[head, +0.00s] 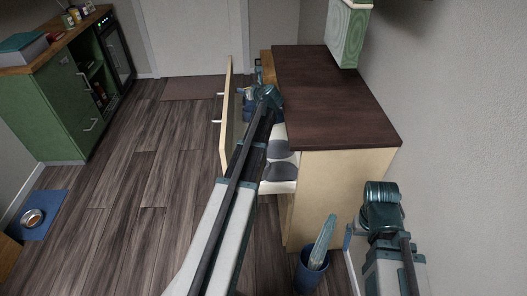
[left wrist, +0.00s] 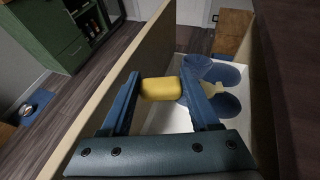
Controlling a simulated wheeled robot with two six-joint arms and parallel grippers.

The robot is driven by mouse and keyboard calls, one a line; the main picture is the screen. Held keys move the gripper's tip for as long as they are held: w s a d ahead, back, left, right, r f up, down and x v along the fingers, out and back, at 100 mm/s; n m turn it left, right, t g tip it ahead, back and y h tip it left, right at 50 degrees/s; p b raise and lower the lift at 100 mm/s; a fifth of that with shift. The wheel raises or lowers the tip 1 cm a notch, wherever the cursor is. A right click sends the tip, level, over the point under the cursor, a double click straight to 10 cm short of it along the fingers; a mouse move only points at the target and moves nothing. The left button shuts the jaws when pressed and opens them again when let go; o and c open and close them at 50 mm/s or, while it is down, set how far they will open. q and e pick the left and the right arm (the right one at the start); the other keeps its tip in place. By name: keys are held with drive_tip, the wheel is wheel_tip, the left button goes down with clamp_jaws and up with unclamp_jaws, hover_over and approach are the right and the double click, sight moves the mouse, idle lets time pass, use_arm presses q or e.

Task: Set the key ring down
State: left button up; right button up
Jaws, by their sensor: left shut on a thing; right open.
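My left gripper (head: 259,75) reaches over the open drawer of the cabinet. In the left wrist view my left gripper (left wrist: 160,90) is shut on a yellow, rounded block (left wrist: 160,88), the visible part of the key ring. No metal ring or keys can be made out. The block is held above the drawer, whose white floor (left wrist: 164,120) shows below and beyond it. In the head view the held block is too small to tell. My right gripper (head: 381,208) is open, low beside the cabinet at the right.
The drawer's pale front panel (head: 226,120) stands left of my left arm. Blue rounded things (left wrist: 222,75) lie in the drawer. The dark cabinet top (head: 335,105) is bare. The left floor is mostly clear.

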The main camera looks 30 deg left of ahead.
use_arm(q)
drive_tip(key=f, duration=0.1)
drive_tip(key=w+a+f+b, duration=0.1)
drive_tip(key=f+b, duration=0.1)
drive_tip(key=shift+w+a+f, duration=0.15)
drive_tip(key=shift+w+f, duration=0.05)
drive_tip(key=shift+w, duration=0.1)
use_arm(e)
wheel_tip(320, 180, down, 3)
drive_tip(key=shift+f, duration=0.2)
drive_tip(key=shift+f, duration=0.1)
use_arm(q)
wheel_tip(320, 180, down, 14)
drive_tip(key=b, duration=1.4)
use_arm(e)
wheel_tip(320, 180, down, 14)
use_arm(q)
drive_tip(key=shift+f, duration=0.15)
use_arm(e)
drive_tip(key=shift+d, duration=0.1)
use_arm(q)
wheel_tip(320, 180, down, 4)
drive_tip(key=b, duration=0.4)
use_arm(e)
wheel_tip(320, 180, down, 4)
drive_tip(key=shift+w+r, duration=0.1)
